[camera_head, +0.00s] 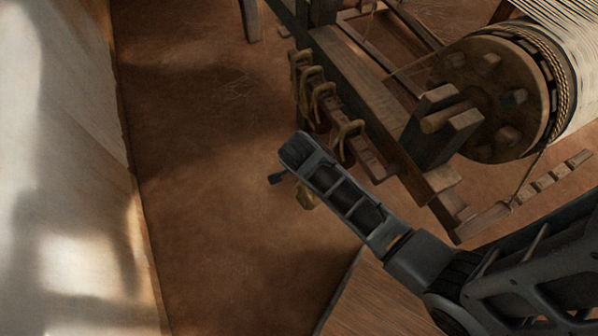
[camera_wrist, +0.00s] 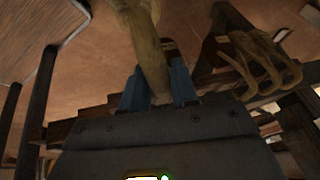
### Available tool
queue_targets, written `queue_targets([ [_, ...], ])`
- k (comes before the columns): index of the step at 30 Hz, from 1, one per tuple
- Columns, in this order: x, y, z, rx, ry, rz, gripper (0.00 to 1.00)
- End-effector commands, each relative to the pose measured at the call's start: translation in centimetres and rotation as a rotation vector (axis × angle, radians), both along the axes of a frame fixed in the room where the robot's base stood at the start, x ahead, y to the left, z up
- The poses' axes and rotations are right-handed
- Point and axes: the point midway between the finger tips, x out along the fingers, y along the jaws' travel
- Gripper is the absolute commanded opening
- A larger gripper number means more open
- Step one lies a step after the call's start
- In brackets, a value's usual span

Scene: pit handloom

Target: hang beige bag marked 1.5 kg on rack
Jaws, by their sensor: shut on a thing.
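My gripper (camera_wrist: 158,88) is shut on a beige bag (camera_wrist: 148,45), with its narrow part between the blue fingers in the wrist view. In the head view only a small piece of the bag (camera_head: 305,197) shows below my wrist, and most of my gripper is hidden behind the arm. No weight mark can be read. The rack (camera_head: 368,160) is a dark wooden bar along the loom's side, with several beige looped pieces (camera_head: 322,95) on it. These loops also show at the right in the wrist view (camera_wrist: 262,62). The held bag is apart from them, to the front left of the rack.
The loom's wooden frame (camera_head: 365,75) and large round beam end (camera_head: 492,95) stand right of the rack. A pale wall (camera_head: 60,130) runs down the left. Bare brown floor (camera_head: 205,190) lies between wall and loom. A wooden surface (camera_head: 375,300) is at the bottom.

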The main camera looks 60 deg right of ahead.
Motion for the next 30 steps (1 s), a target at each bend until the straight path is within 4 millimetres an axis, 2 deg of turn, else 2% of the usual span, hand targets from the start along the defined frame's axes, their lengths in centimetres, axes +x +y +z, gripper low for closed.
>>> queue_targets([
  [3,-0.6,-1.2,0.7,-0.003,-0.005,-0.130,0.00],
  [9,-1.3,-1.9,1.2,-0.002,-0.005,-0.232,0.00],
  [30,-3.1,-4.9,0.9,-0.002,-0.006,-0.239,0.00],
])
